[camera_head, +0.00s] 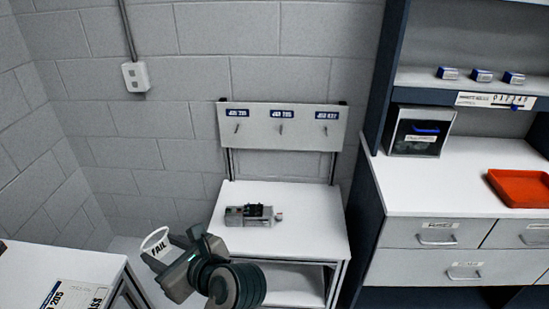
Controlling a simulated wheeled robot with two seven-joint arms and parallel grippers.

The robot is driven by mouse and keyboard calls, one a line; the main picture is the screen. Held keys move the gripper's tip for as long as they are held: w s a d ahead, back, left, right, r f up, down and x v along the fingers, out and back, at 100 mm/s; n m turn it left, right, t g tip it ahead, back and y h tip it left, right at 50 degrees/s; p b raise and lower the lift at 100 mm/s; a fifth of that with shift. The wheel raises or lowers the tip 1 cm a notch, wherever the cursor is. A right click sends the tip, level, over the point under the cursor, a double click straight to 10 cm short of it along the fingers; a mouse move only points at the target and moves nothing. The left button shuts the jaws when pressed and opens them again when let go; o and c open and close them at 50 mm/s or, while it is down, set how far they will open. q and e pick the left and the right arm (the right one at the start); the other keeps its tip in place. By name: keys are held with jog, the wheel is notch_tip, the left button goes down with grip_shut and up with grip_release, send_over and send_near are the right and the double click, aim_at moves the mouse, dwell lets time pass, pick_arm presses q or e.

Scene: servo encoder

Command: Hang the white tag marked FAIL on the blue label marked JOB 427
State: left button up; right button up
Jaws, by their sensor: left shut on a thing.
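The white tag marked FAIL (158,247) is at the lower left, with a pale loop at its upper end. My left gripper (167,262) is shut on the tag and holds it in the air, left of the small white table. A grey board on the wall side carries three blue labels, each with a peg below it. The right label (327,116) appears to read JOB 427, but the print is too small to be sure. Its peg (326,130) looks empty. My right gripper is not in view.
A grey device (252,215) lies on the white table (310,240) below the board (260,138). A dark-framed workbench (400,190) with an orange tray (520,187) stands at the right. Another white table (50,262) with a printed sheet is at the lower left.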

pick_arm(q)
jog(key=f+m+t+h, duration=0.1)
jog(key=s+f+m+t+h, duration=0.1)
jog(key=f+m, duration=0.1)
jog(key=f+m+t+h, duration=0.1)
jog(key=f+h, duration=0.1)
jog(key=shift+s+f, duration=0.25)
jog(key=shift+s, duration=0.05)
jog(key=shift+d, duration=0.1)
